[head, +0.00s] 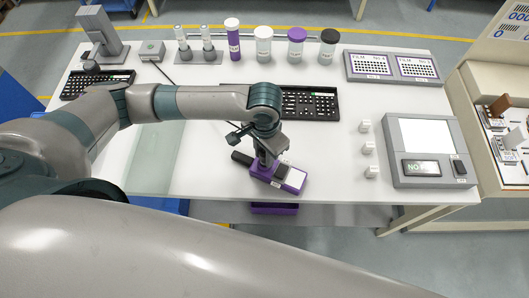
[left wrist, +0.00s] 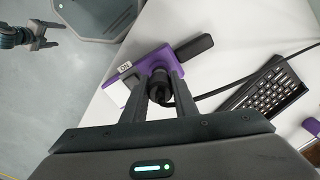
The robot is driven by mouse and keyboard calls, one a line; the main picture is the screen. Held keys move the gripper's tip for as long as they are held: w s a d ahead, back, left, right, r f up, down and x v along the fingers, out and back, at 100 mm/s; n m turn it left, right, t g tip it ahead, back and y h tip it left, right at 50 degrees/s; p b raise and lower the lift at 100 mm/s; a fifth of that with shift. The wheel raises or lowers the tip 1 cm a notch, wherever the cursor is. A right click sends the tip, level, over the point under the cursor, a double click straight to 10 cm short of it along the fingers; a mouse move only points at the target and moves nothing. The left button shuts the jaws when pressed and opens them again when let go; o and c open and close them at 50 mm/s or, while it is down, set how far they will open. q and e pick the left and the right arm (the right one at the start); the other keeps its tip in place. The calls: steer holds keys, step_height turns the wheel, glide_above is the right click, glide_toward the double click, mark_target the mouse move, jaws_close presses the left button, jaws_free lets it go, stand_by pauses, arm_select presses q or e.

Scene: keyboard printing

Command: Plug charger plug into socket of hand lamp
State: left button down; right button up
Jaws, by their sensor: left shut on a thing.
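The hand lamp (head: 291,180) is a purple block with a black end, lying near the table's front edge. In the left wrist view the lamp (left wrist: 148,63) shows an "ON" label and a black handle (left wrist: 194,47). My left gripper (head: 265,158) is right above the lamp. In the left wrist view my left gripper (left wrist: 160,82) is shut on the black charger plug (left wrist: 158,90), whose cable runs off right. The plug's front end meets the lamp's side; I cannot tell whether it is seated. My right gripper (left wrist: 47,35) is open and empty, away from the table.
A keyboard (head: 310,103) lies behind my left gripper. Small white blocks (head: 368,148) and a grey device with a screen (head: 425,150) stand to the right. A purple bin (head: 273,208) is below the front edge.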

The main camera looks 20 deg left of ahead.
arm_select(q)
steer(key=shift+f+b, duration=0.3)
steer(key=shift+f, duration=0.7)
steer(key=c, duration=1.3)
jaws_free()
steer(key=shift+c, duration=0.2)
steer(key=shift+r, duration=0.85)
step_height(320, 180, up, 16)
steer(key=b, duration=0.2)
steer(key=shift+f+b, duration=0.15)
steer(key=shift+b, duration=0.25)
